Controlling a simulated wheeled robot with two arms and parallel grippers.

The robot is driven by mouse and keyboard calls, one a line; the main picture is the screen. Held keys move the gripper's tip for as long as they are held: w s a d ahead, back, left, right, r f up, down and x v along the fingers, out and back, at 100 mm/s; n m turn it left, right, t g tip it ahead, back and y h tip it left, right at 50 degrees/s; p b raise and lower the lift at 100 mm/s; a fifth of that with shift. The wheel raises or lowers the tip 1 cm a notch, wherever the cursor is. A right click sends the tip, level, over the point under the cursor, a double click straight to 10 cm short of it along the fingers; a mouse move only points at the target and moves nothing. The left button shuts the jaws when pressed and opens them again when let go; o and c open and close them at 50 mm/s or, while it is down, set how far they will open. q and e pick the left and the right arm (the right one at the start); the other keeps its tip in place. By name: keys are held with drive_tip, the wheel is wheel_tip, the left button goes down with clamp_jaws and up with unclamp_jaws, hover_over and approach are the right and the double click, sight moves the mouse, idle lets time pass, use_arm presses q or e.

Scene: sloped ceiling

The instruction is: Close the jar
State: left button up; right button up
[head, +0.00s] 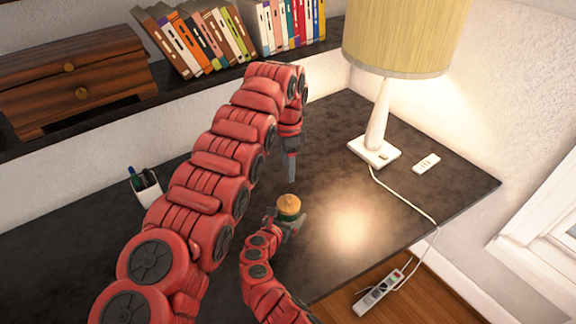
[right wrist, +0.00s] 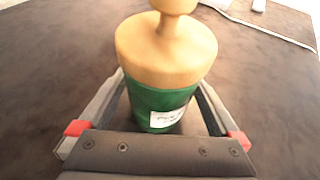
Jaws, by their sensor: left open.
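The jar (right wrist: 152,98) is green with a white label and stands upright on the dark desk. Its tan wooden lid (right wrist: 165,52), with a round knob, sits on its mouth; I cannot tell how tightly. In the head view the lid (head: 289,204) hides most of the jar. My right gripper (right wrist: 160,110) has its two fingers against both sides of the jar, below the lid. My left gripper (head: 291,172) points down, open and empty, just behind and above the jar, apart from the lid. Its finger gap is seen edge-on.
A lamp (head: 376,120) with a yellow shade stands at the back right, its white cord (head: 410,205) running over the desk edge to a power strip (head: 384,292). A pen cup (head: 146,187) is at the left. A shelf with books (head: 200,40) and a wooden drawer box (head: 75,80) runs behind.

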drive_tip(key=shift+s+a+r, duration=0.2)
drive_tip(key=shift+s+r, duration=0.05)
drive_tip(key=shift+s, duration=0.05)
drive_tip(key=b+v, duration=0.2)
drive_tip(key=v, duration=1.4)
drive_tip(key=shift+s, duration=0.35)
drive_tip(key=shift+w+a, duration=0.1)
